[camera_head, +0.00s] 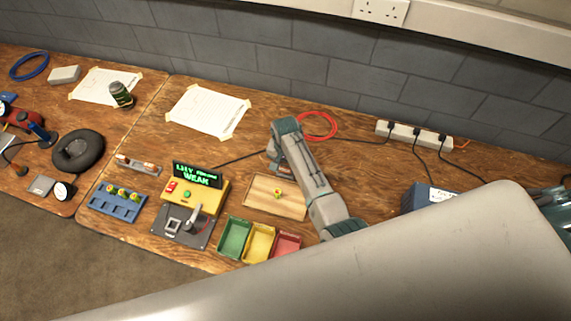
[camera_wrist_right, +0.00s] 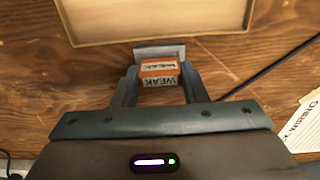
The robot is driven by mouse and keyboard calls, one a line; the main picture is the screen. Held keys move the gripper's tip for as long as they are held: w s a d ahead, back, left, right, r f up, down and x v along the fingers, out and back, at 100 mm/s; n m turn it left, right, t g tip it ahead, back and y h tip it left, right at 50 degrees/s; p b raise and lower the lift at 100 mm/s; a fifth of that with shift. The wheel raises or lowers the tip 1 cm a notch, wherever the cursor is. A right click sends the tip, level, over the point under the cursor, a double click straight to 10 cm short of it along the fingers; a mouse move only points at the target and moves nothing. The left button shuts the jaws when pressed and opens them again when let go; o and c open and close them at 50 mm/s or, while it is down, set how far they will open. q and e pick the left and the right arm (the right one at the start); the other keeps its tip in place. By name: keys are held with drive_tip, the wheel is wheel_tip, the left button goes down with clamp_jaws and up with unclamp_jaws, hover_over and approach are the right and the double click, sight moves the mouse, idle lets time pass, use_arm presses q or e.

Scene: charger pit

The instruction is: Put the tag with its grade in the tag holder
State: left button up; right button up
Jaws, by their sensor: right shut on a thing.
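My right gripper (camera_head: 273,163) is over the table behind the wooden tray. In the right wrist view, its two fingers (camera_wrist_right: 158,90) are shut on an orange tag (camera_wrist_right: 158,67) with "WEAK" lettering on white labels. A grey strip (camera_wrist_right: 160,50) lies just beyond the tag; I cannot tell if it is the tag holder or whether the tag touches it. The head view hides the tag. The yellow tester (camera_head: 205,198) has a display (camera_head: 197,174) with green text ending in "WEAK". My left gripper is not in view.
The wooden tray (camera_head: 262,208) holds a small yellowish item (camera_head: 278,194). Green (camera_head: 234,238), yellow (camera_head: 259,243) and red (camera_head: 286,244) bins stand in front. A blue rack (camera_head: 116,205) holds several small cells. A grey-orange item (camera_head: 138,165) lies behind it. A red cable coil (camera_head: 319,125) lies behind my arm.

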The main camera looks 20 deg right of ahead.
drive_tip(key=shift+f, duration=0.75)
idle(0.8)
drive_tip(key=o, duration=1)
drive_tip(key=shift+o, duration=0.2)
drive_tip(key=shift+r+p, duration=1.15)
drive_tip(key=shift+r, duration=2.35)
